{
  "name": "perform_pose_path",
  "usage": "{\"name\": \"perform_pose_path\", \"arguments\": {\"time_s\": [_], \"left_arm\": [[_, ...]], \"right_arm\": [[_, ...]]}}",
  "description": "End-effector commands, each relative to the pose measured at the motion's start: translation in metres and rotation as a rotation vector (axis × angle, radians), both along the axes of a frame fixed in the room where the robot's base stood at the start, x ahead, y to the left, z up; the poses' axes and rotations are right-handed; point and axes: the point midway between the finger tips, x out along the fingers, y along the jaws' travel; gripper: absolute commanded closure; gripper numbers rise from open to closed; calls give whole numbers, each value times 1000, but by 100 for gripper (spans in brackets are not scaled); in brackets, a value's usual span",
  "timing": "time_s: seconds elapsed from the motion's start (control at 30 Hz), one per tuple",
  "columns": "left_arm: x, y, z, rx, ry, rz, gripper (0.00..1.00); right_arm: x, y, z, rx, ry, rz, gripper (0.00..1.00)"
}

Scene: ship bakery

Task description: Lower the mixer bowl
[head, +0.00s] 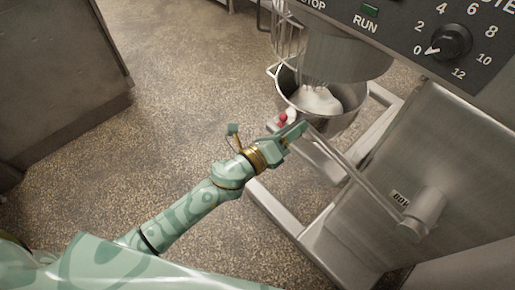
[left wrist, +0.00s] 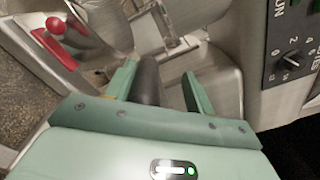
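The steel mixer bowl (head: 345,118) holds something white, with the wire whisk (head: 312,80) reaching down into it. A steel lever (head: 365,181) runs from a hub on the mixer's side toward my left gripper (head: 290,138). In the left wrist view, the lever's dark grip (left wrist: 147,82) lies between the fingers of my left gripper (left wrist: 160,86). The fingers are apart, with a clear gap between the grip and the right finger. The grip is mostly hidden by my gripper in the head view. My right gripper is not in view.
A red-knobbed handle (head: 284,119) is close beside my left gripper; its red part also shows in the left wrist view (left wrist: 56,27). The control panel (head: 400,22) is above right. A steel cabinet (head: 60,70) stands at left. Speckled floor (head: 190,90) lies open between.

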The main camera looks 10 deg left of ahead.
Motion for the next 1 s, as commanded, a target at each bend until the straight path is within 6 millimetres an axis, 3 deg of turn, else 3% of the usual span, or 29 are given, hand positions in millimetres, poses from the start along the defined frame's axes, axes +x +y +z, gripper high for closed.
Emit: {"name": "perform_pose_path", "arguments": {"time_s": [1.0], "left_arm": [[-68, 47, -2, 1, 2, 0, 50]], "right_arm": [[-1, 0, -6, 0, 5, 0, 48]]}}
